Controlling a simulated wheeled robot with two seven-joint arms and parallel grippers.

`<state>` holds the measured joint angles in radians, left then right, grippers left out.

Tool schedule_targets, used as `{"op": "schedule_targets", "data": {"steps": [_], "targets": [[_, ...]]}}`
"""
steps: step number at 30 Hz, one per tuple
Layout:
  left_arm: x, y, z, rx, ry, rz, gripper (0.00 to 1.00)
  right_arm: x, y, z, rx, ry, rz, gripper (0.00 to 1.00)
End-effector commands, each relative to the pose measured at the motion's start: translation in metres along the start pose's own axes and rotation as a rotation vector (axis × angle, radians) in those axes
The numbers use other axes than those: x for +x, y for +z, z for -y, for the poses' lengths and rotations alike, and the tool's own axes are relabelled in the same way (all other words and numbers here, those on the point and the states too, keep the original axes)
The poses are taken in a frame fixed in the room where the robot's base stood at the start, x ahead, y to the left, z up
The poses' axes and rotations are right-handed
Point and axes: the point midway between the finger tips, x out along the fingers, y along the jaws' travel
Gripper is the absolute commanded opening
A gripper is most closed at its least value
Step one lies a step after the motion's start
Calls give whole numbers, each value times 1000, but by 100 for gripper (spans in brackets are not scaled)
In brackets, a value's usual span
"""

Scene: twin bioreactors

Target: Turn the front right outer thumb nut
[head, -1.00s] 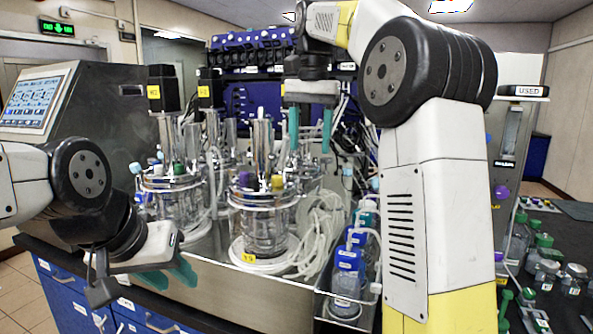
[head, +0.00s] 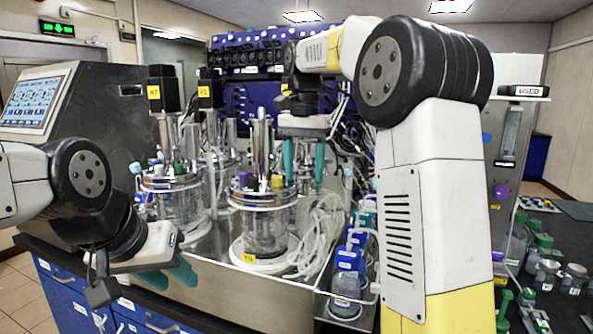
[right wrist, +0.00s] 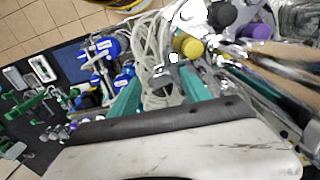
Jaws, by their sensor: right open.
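The front right glass vessel (head: 262,238) stands in the steel tray, with a shiny metal head plate and purple and yellow caps on top. Its yellow cap (right wrist: 188,46) and purple cap (right wrist: 257,32) show in the right wrist view. The outer thumb nut is too small to make out for sure among the bright fittings. My right gripper (head: 303,178) points down, open and empty, near the right side of this head plate. Its teal fingers (right wrist: 160,80) show apart in the right wrist view. My left gripper (head: 177,283) is low before the tray's front wall, its teal fingers apart.
A second vessel (head: 178,205) stands to the left under a motor. Coiled clear tubes (head: 318,235) lie right of the front right vessel. Blue-labelled bottles (head: 348,262) stand in a rack further right. A screen (head: 32,103) is at far left.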

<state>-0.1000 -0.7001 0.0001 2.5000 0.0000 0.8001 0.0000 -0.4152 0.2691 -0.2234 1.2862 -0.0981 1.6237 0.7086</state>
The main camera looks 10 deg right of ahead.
Motion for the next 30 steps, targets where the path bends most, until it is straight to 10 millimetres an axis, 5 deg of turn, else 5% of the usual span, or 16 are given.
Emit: {"op": "schedule_targets", "data": {"steps": [5, 13, 30], "targets": [[0, 0, 0, 0, 0, 0, 36, 0, 0, 0, 0, 0, 0, 54], [0, 0, 0, 0, 0, 0, 36, 0, 0, 0, 0, 0, 0, 1], [0, 0, 0, 0, 0, 0, 36, 0, 0, 0, -167, -1, 1, 0]]}}
